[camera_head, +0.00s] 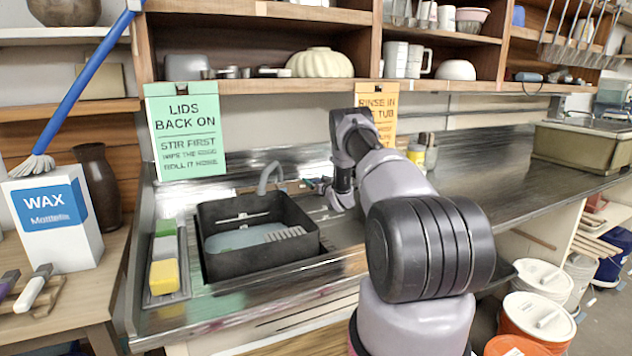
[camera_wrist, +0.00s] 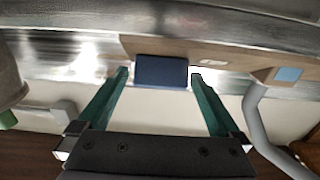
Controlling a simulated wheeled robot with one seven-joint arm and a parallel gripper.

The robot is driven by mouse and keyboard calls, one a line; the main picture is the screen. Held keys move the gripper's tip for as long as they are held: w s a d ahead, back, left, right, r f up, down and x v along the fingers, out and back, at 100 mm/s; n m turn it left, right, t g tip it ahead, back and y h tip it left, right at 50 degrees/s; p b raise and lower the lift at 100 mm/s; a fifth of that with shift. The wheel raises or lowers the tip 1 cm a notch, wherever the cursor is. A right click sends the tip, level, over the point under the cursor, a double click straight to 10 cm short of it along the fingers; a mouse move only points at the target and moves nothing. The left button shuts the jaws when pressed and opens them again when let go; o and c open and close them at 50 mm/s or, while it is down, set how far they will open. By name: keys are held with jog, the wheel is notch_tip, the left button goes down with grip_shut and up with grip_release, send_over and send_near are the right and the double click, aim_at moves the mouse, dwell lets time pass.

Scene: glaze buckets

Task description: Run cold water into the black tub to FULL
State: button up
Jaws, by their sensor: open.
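The black tub (camera_head: 258,262) sits in the sink, with pale bluish water (camera_head: 232,241) inside, below its rim. A pale mark shows on its inner far wall. A grey ribbed piece (camera_head: 285,234) is at its right inside. The grey spout (camera_head: 268,178) curves above the tub's far side and shows at the right in the wrist view (camera_wrist: 255,110). My gripper (camera_head: 318,184) is right of the spout, behind the tub. In the wrist view its green fingers are open around a dark blue block (camera_wrist: 161,71), perhaps a tap handle; contact is unclear. No stream is discernible.
A tray with sponges (camera_head: 164,277) lies left of the tub. A green sign (camera_head: 185,130) and an orange sign (camera_head: 378,102) hang from the shelf above. A small light-blue square (camera_wrist: 288,74) shows near the spout.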

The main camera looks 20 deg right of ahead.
jog(key=c, duration=1.3)
jog(key=shift+n+y, duration=0.3)
jog(key=shift+n, duration=0.1)
jog(key=n+g+y, duration=0.1)
jog(key=n+y, duration=0.3)
jog(key=shift+n, duration=0.4)
jog(key=n+g+y, duration=0.1)
jog(key=n+y, duration=0.1)
jog(key=n+g+y, duration=0.2)
jog(key=n, duration=0.1)
jog(key=shift+a+f, duration=0.1)
jog(key=shift+a, duration=0.05)
jog(key=shift+s+n+g, duration=0.1)
jog(key=shift+n+g, duration=0.3)
jog(key=shift+n, duration=0.1)
